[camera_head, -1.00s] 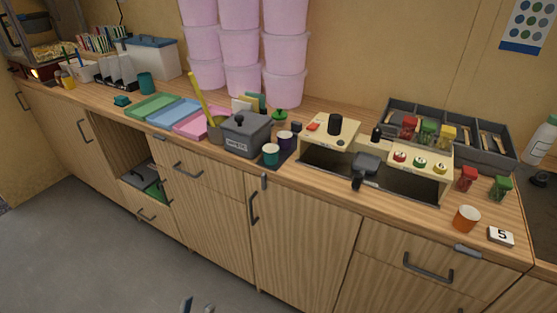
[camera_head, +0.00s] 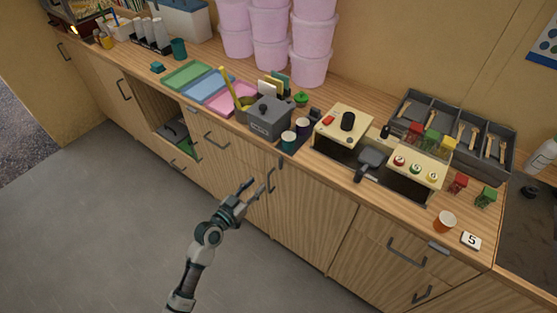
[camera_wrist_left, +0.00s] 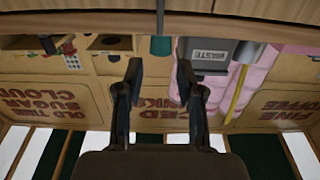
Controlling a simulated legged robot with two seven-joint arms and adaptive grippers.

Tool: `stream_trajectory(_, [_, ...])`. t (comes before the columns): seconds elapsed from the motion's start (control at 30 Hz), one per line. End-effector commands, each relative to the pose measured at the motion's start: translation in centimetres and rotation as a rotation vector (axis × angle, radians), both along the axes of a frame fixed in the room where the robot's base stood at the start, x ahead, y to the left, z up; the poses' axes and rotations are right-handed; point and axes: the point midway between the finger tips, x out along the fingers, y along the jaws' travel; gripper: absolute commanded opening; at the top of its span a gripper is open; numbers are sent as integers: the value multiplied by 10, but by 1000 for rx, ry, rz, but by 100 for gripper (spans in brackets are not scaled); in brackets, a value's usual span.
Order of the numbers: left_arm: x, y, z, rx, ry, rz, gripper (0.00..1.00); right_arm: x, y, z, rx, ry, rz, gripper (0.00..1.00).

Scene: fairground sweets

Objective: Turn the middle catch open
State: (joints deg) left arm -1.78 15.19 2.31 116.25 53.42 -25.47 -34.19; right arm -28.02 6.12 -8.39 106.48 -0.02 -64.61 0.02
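The middle catch (camera_head: 280,163) is a small dark grey piece on the counter's front edge, standing upright above the cabinet doors. A second catch (camera_head: 438,247) lies level on the edge at the right. A small grey piece (camera_head: 190,108) on the edge at the left looks like a third. My left gripper (camera_head: 255,188) is in front of the cabinet doors, lower and left of the middle catch and apart from it. In the left wrist view its two fingers (camera_wrist_left: 160,72) are spread with nothing between them. My right gripper is not in view.
A dark door handle (camera_head: 270,180) stands close beside the left gripper. The floor in front is clear.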

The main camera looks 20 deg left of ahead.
Motion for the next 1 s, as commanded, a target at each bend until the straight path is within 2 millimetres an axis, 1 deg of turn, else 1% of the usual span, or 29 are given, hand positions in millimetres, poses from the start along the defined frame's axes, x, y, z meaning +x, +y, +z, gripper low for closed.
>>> stream_trajectory(0.03, [13,-5,2,-5,-4,0,38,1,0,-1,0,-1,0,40])
stream_trajectory(0.2, [52,-19,2,-5,-4,0,38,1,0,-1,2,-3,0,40])
stream_trajectory(0.4, [91,-34,2,-4,-4,-1,38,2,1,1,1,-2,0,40])
stream_trajectory(0.5, [105,-39,2,-2,-3,0,38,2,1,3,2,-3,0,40])
stream_trajectory(0.6, [114,-42,2,-1,-4,0,38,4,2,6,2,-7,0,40])
stream_trajectory(0.7, [118,-44,2,0,-4,0,38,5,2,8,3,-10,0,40])
stream_trajectory(0.97, [120,-44,3,1,-4,0,38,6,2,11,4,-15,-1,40])
stream_trajectory(1.0, [120,-44,3,1,-4,0,32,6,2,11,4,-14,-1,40])
